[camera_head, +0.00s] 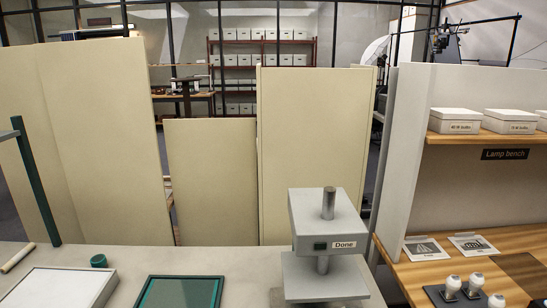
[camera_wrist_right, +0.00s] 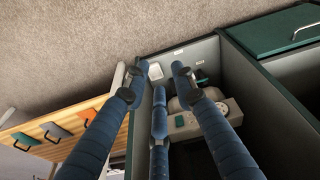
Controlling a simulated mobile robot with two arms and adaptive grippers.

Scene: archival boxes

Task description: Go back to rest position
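Neither of my grippers shows in the head view. In the right wrist view my right gripper (camera_wrist_right: 157,74) shows as blue jointed fingers reaching up the picture. Past the fingers there is a dark grey, open-topped compartment (camera_wrist_right: 222,60) with a pale device (camera_wrist_right: 205,118) beside the right finger; whether the fingers touch either cannot be told. My left gripper is in neither view.
A grey press-like block labelled Done (camera_head: 325,222) stands on the grey counter (camera_head: 215,262), near a green-edged tray (camera_head: 180,292) and a white panel (camera_head: 60,287). Beige partitions (camera_head: 100,130) stand behind. At right is the Lamp bench (camera_head: 450,270) with several bulbs and white boxes (camera_head: 455,120).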

